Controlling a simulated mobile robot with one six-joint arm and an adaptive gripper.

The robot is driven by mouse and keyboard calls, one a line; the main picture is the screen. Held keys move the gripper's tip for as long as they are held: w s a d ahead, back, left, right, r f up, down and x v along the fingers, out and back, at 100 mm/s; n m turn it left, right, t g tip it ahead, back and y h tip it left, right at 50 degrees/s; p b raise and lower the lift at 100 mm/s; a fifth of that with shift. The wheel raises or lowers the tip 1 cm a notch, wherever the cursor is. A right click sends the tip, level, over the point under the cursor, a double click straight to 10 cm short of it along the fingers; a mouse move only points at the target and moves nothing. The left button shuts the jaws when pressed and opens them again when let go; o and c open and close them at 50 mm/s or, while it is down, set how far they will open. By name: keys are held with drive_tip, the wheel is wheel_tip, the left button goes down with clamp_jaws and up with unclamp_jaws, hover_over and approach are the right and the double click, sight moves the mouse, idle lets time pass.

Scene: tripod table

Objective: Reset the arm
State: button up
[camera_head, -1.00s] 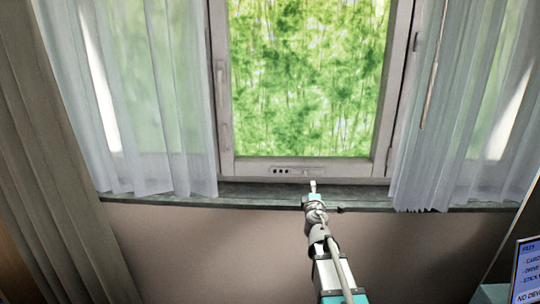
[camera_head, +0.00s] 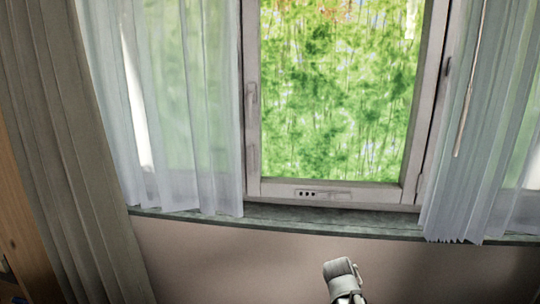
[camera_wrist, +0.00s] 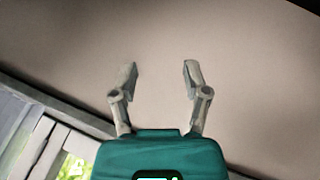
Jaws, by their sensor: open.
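My gripper (camera_wrist: 160,72) shows in the wrist view with its two grey fingers spread apart and nothing between them. Its teal body fills the bottom middle of that view. A plain beige wall surface lies behind the fingers; I cannot tell how far away it is. In the head view only a grey, rounded part of my arm (camera_head: 342,280) shows at the bottom edge, right of the middle, below the window sill. The gripper's fingers cannot be made out in the head view.
A window (camera_head: 340,90) with green foliage outside stands above a dark sill (camera_head: 330,221). Sheer curtains hang at its left (camera_head: 180,110) and right (camera_head: 485,130). A heavier drape (camera_head: 60,130) hangs at far left. The sill looks bare. The window frame (camera_wrist: 40,145) also shows lower left in the wrist view.

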drive_tip(key=s+a+f+g+y, duration=0.3)
drive_tip(key=s+a+g+y, duration=0.2)
drive_tip(key=s+a, duration=0.4)
wheel_tip(320, 180, up, 20)
drive_tip(key=d+p, duration=0.1)
drive_tip(key=p, duration=1.8)
drive_tip(key=shift+s+d+f+m+t+h, duration=0.2)
drive_tip(key=shift+s+m+t+h, duration=0.1)
drive_tip(key=shift+m, duration=0.1)
drive_tip(key=shift+a, duration=0.1)
